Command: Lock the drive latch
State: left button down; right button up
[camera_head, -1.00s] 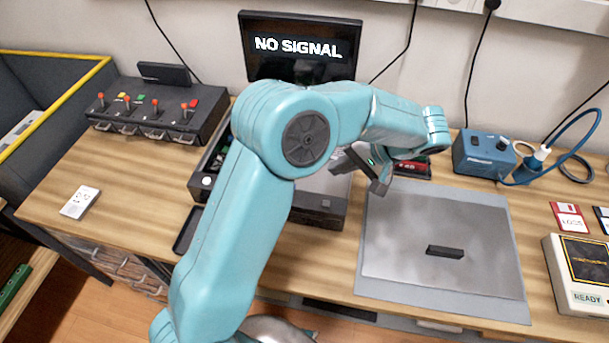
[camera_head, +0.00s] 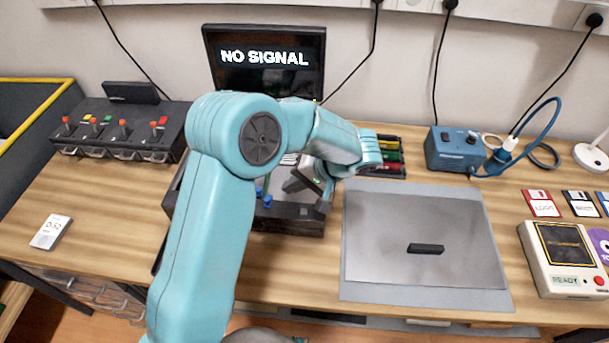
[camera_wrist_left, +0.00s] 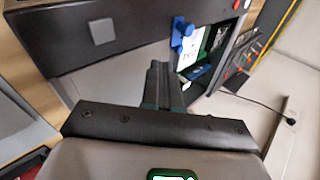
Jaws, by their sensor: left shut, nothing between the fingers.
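A dark drive case (camera_head: 290,225) stands on the bench, partly hidden behind my left arm. A blue latch-like part (camera_head: 264,196) shows at its front edge, beside my arm. In the left wrist view the blue part (camera_wrist_left: 182,32) stands up at the edge of the case's dark front panel (camera_wrist_left: 60,45), which has a grey square button. My left gripper (camera_head: 292,184) is over the case, to the right of the blue part. In the wrist view its shut, empty fingers (camera_wrist_left: 157,72) appear apart from the blue part. Whether the latch is locked cannot be told. My right gripper is not in view.
A grey mat (camera_head: 352,270) with a small black bar (camera_head: 426,248) lies right of the case. Colored items (camera_head: 390,160) and a blue power box (camera_head: 455,148) stand behind. A switch panel (camera_head: 115,125) is at left. A monitor (camera_head: 265,85) reads NO SIGNAL.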

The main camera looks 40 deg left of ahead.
aim_at(272, 193)
pick_arm(q)
jog(key=a, duration=0.1)
jog(key=s+a+f+p, duration=0.1)
jog(key=a, duration=0.1)
jog(key=s+a+f, duration=0.1)
jog(key=a, duration=0.1)
jog(key=shift+a, duration=0.1)
jog(key=shift+f, duration=0.1)
jog(key=shift+s+a+f+b, duration=0.15)
jog(key=shift+a+b, duration=0.2)
jog(key=shift+b, duration=0.1)
jog(key=shift+s+a+f+b, duration=0.15)
jog(key=shift+a+b, duration=0.15)
jog(key=shift+b, duration=0.15)
jog(key=shift+s+a+r, duration=0.15)
jog(key=shift+a, duration=0.05)
jog(key=shift+r, duration=0.15)
jog(key=v, duration=1.6)
jog(key=shift+b, duration=0.35)
